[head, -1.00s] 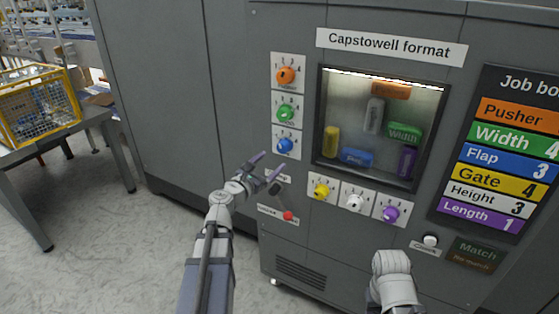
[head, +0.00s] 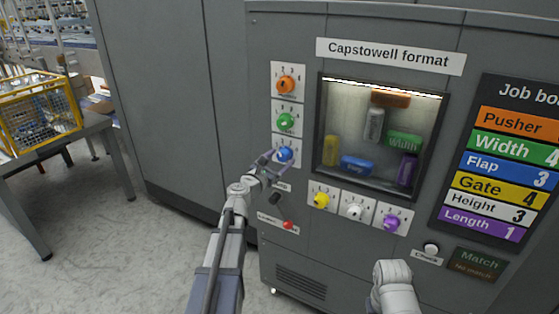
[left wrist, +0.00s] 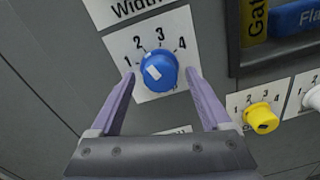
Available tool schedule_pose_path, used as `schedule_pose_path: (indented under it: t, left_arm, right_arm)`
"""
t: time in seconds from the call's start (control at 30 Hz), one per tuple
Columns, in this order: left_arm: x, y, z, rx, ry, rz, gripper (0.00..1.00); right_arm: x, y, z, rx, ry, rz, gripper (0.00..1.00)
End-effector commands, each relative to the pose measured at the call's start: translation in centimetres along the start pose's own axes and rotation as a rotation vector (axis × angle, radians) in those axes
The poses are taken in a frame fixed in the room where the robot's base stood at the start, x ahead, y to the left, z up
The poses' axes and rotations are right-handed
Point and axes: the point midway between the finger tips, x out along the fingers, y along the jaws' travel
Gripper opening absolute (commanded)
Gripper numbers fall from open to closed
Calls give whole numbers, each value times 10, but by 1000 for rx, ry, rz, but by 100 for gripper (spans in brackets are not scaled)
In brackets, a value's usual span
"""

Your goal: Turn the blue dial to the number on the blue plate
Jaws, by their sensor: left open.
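The blue dial (head: 286,153) is on a white plate, the lowest of three dials left of the cabinet's window. In the left wrist view the blue dial (left wrist: 163,66) has a white mark left of its middle, roughly on the side of the 1; numbers 1 to 4 run around its top. The blue plate (head: 508,168) on the job board reads "Flap 3". My left gripper (head: 272,161) is open at the blue dial. In the left wrist view its fingers (left wrist: 160,82) stand left and right of the dial, with gaps visible. My right gripper is out of sight.
Orange (head: 285,85) and green (head: 285,120) dials sit above the blue one. Yellow (head: 321,200), white (head: 354,212) and purple (head: 391,222) dials sit below the window. A red button (head: 288,225) is below. The match panel (head: 476,262) appears to read "No match".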

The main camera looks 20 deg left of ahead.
Motion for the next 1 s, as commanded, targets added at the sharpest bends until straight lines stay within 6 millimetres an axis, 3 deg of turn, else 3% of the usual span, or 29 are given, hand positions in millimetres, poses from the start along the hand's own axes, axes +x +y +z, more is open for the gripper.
schedule_pose_path:
  t: [0.17,0.87,1.0]
  left_arm:
    - [-1,0,0,0,0,0,81]
    - [-1,0,0,0,0,0,3]
    - [-1,0,0,2,0,0,0]
  right_arm:
    - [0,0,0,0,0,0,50]
    - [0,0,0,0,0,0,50]
    - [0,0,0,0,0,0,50]
